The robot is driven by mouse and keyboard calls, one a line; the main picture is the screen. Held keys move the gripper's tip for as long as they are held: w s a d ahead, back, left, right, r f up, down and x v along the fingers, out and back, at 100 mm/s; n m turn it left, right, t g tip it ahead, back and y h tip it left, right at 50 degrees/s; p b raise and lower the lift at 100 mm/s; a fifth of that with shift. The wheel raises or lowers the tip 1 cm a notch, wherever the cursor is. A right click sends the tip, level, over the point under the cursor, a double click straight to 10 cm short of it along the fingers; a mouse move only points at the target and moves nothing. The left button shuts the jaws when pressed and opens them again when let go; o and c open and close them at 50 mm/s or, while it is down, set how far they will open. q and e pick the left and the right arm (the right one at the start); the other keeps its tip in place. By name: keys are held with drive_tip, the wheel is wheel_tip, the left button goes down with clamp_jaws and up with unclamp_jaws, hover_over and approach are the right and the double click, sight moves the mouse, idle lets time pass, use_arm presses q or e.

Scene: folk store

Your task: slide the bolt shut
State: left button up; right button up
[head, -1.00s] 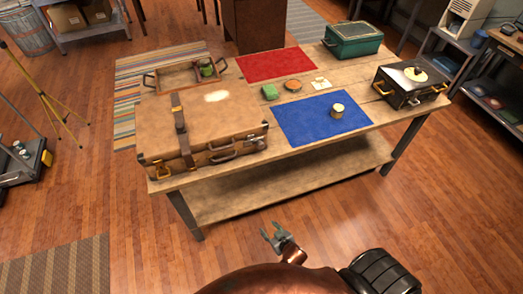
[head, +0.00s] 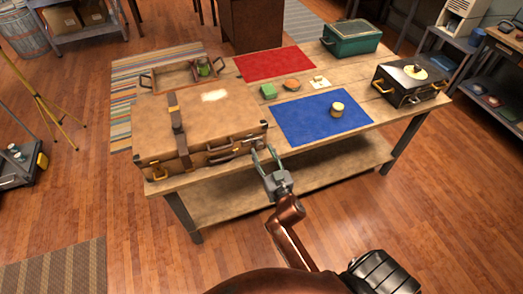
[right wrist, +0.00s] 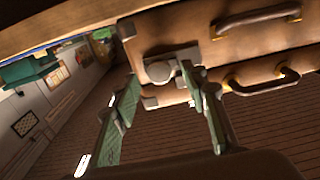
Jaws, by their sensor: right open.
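A brown suitcase (head: 210,105) with a leather strap lies on the left of the table, its front edge facing me. A small bolt with a pale plate and round knob (right wrist: 162,70) is on the suitcase front in the right wrist view; in the head view it is too small to make out clearly. My right gripper (head: 265,152) is open and empty at the suitcase's front right corner. In the right wrist view its two fingers (right wrist: 160,76) point at the bolt, with the knob showing between the tips. I cannot tell whether they touch. My left gripper is not in view.
Suitcase handles (right wrist: 258,18) stick out beside the bolt. A blue mat (head: 320,117) with a small round item lies right of the suitcase. A black case (head: 410,85) and green box (head: 352,38) stand farther right. The floor in front is free.

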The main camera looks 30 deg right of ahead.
drive_tip(key=shift+w+d, duration=0.2)
drive_tip(key=shift+w, duration=0.6)
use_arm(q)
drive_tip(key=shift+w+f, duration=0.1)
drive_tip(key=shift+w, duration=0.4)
use_arm(e)
clamp_jaws()
